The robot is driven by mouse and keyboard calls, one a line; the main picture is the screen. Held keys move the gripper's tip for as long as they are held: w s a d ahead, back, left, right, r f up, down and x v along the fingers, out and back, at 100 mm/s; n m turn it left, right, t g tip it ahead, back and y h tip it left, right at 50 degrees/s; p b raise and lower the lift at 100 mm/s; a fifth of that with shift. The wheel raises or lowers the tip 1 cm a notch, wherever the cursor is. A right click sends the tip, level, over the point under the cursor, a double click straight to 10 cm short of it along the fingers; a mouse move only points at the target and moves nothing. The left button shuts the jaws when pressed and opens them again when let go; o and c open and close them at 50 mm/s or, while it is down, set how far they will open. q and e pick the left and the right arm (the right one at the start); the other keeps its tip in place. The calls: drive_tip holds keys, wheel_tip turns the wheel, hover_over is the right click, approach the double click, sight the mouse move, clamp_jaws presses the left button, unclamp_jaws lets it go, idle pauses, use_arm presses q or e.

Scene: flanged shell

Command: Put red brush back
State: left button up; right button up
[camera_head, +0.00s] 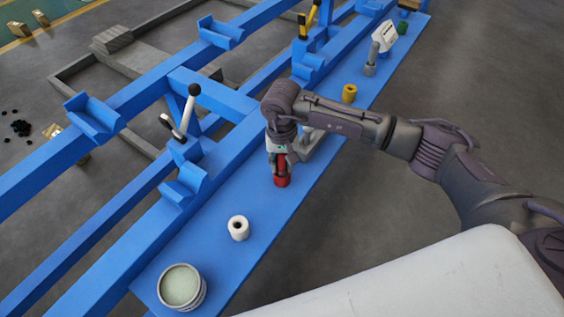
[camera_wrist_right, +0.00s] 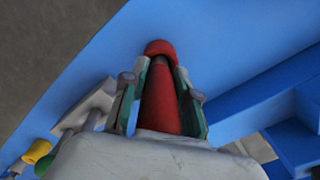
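The red brush (camera_wrist_right: 160,100) is upright between the fingers of my right gripper (camera_head: 279,168), which point down at the blue shelf (camera_head: 205,262). In the right wrist view, the fingers of my right gripper (camera_wrist_right: 160,95) lie close along both sides of the red body and appear shut on it. A short red cylinder (camera_head: 282,181) stands on the shelf right below the fingertips. It also shows beyond the brush in the right wrist view (camera_wrist_right: 160,47). I cannot tell how far the brush is inside it. My left gripper is not in view.
A white hollow cylinder (camera_head: 238,228) and a round tin (camera_head: 181,287) stand on the near shelf. A yellow cylinder (camera_head: 349,93) and a grey one (camera_head: 370,62) stand farther along. Blue frame beams (camera_head: 215,98) with cradles run beside the shelf. A black-knobbed lever (camera_head: 188,110) rises nearby.

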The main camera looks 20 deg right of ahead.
drive_tip(key=o, duration=0.5)
drive_tip(key=shift+c, duration=0.2)
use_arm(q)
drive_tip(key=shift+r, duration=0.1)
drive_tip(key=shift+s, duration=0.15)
use_arm(e)
drive_tip(key=shift+r, duration=0.1)
drive_tip(key=shift+w+r, duration=0.1)
drive_tip(key=shift+r, duration=0.75)
wheel_tip(320, 180, up, 10)
drive_tip(key=shift+f+p, duration=0.25)
drive_tip(key=shift+p, duration=0.1)
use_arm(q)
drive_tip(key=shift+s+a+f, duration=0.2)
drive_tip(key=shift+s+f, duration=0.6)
use_arm(e)
drive_tip(key=shift+r, duration=0.5)
